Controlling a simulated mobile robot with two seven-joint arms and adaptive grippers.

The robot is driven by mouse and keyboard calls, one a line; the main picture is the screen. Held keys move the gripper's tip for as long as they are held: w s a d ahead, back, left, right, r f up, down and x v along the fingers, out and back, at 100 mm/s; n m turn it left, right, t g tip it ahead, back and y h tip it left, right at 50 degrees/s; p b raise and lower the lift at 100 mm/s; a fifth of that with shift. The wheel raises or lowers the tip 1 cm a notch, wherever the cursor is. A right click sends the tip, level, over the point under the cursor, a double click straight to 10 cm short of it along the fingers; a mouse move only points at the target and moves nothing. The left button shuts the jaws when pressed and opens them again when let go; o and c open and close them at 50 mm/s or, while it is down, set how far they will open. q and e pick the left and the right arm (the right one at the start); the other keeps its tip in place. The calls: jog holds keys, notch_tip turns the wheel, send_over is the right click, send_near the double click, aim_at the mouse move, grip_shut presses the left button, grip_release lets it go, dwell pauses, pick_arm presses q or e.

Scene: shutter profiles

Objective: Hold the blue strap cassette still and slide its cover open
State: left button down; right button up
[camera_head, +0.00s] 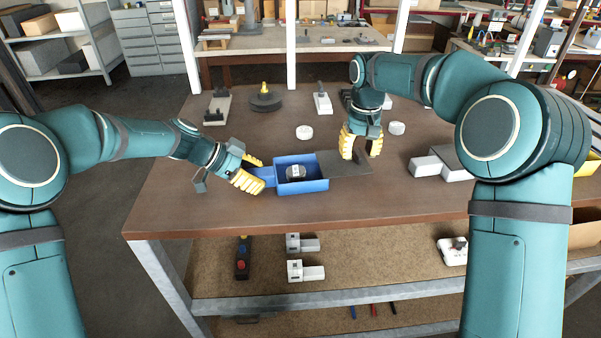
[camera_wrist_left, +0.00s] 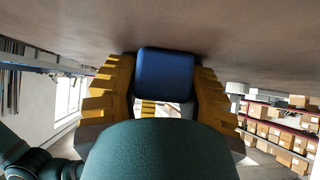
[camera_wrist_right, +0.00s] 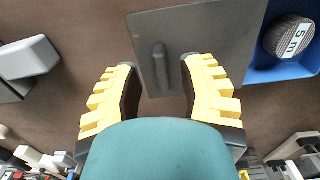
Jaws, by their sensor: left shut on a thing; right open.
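The blue strap cassette (camera_head: 313,186) sits on the brown table, its box uncovered over most of its top. A grey roll (camera_head: 295,171) inside shows a "5 m" label in the right wrist view (camera_wrist_right: 285,40). The flat dark grey cover (camera_head: 345,168) extends from the box's right side; a small ridge (camera_wrist_right: 160,65) stands on it. My left gripper (camera_head: 259,176) is shut on the cassette's blue end piece (camera_wrist_left: 165,75), left of the box. My right gripper (camera_head: 360,150) is open over the cover, its fingers either side of the ridge with gaps showing.
White blocks (camera_head: 426,166) stand right of the cover. Two white round pieces, one behind the box (camera_head: 304,132), and a dark disc (camera_head: 265,101) stand further back. The table in front of the cassette is clear up to its front edge.

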aim_at(359, 153)
jog(key=shift+r, duration=2.65)
pick_arm(q)
jog(key=shift+c, duration=2.4)
grip_release()
jog(key=shift+v, duration=3.55)
